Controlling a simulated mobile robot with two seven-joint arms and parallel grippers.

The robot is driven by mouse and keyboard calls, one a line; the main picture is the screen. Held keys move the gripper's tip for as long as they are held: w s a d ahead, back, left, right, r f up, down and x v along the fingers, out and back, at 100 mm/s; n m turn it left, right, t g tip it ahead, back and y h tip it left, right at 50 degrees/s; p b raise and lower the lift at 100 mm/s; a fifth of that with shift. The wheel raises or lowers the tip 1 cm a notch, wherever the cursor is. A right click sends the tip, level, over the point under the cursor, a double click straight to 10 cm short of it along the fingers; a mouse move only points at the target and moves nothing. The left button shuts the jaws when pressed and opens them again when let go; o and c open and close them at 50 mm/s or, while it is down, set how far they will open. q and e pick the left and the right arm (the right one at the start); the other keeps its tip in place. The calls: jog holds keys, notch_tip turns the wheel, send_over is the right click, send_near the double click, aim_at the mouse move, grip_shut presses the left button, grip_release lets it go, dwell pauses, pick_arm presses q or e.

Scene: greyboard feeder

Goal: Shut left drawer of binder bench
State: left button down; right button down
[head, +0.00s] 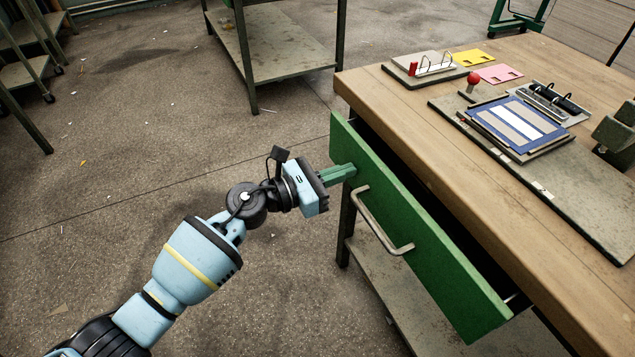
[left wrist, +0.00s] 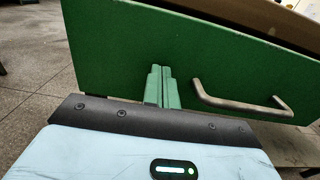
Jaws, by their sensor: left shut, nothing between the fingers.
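The green drawer (head: 425,240) of the wooden-topped bench (head: 400,120) stands partly open, with a dark gap between its front and the bench edge. A bent metal handle (head: 378,222) is on its front. My left gripper (head: 350,170) is shut and empty, its green fingers pointing at the drawer front, left of the handle. In the left wrist view the fingertips (left wrist: 162,72) are at the drawer front (left wrist: 130,50), beside the handle (left wrist: 240,104). I cannot tell for certain whether they touch it. My right gripper is not in view.
On the bench top are a binder mechanism on a board (head: 432,66), yellow (head: 474,58) and pink (head: 499,74) cards, a red knob (head: 473,78) and a blue-framed fixture (head: 515,125). A metal table (head: 275,50) stands behind.

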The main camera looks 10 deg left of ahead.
aim_at(363, 163)
pick_arm(q)
jog(key=b+x, duration=0.1)
jog(key=x, duration=0.3)
jog(key=shift+w+d+f, duration=0.1)
jog(key=shift+w+d, duration=0.05)
jog(key=shift+d, duration=0.1)
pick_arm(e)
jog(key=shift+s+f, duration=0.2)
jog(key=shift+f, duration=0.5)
pick_arm(q)
jog(key=shift+d+r, duration=0.1)
jog(key=shift+r, duration=0.15)
jog(key=shift+w+r, duration=0.1)
jog(key=shift+r, duration=0.05)
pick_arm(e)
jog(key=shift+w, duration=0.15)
